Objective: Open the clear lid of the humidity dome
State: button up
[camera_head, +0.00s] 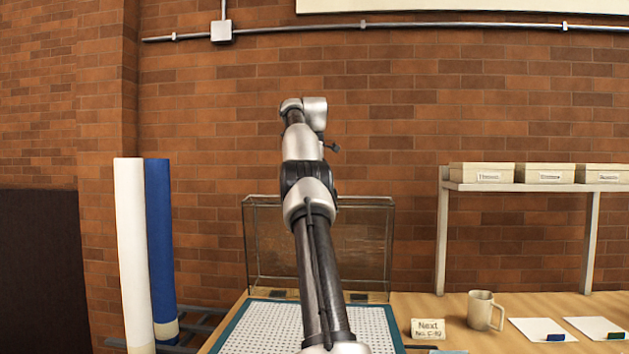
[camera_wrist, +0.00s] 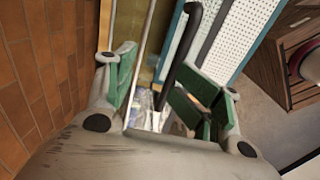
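The humidity dome's clear lid (camera_head: 365,245) stands upright at the back of its base in the head view, a see-through panel with a thin dark frame. The base (camera_head: 232,322) has a teal rim around a white perforated sheet, which also shows in the wrist view (camera_wrist: 232,40). My arm crosses in front of the lid and hides its middle. My gripper (camera_wrist: 155,85) has its green-padded fingers apart, with a dark curved bar and a pale thin edge showing between or beyond them. I cannot tell whether either finger touches the lid.
A card sign (camera_head: 428,329), a mug (camera_head: 480,310) and paper sheets (camera_head: 543,330) lie right of the dome. A shelf with boxes (camera_head: 481,173) stands behind them. White and blue rolls (camera_head: 130,255) stand left. A brick wall (camera_head: 400,110) rises behind.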

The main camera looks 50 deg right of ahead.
jog(key=o, duration=0.4)
jog(key=shift+w+d+f, duration=0.15)
jog(key=shift+d+f, duration=0.35)
jog(key=shift+f, duration=0.15)
jog(key=shift+c, duration=0.2)
jog(key=shift+a+r, duration=0.1)
jog(key=shift+a, duration=0.1)
jog(key=shift+c, duration=0.4)
jog(key=shift+a, duration=0.1)
jog(key=shift+c, duration=0.2)
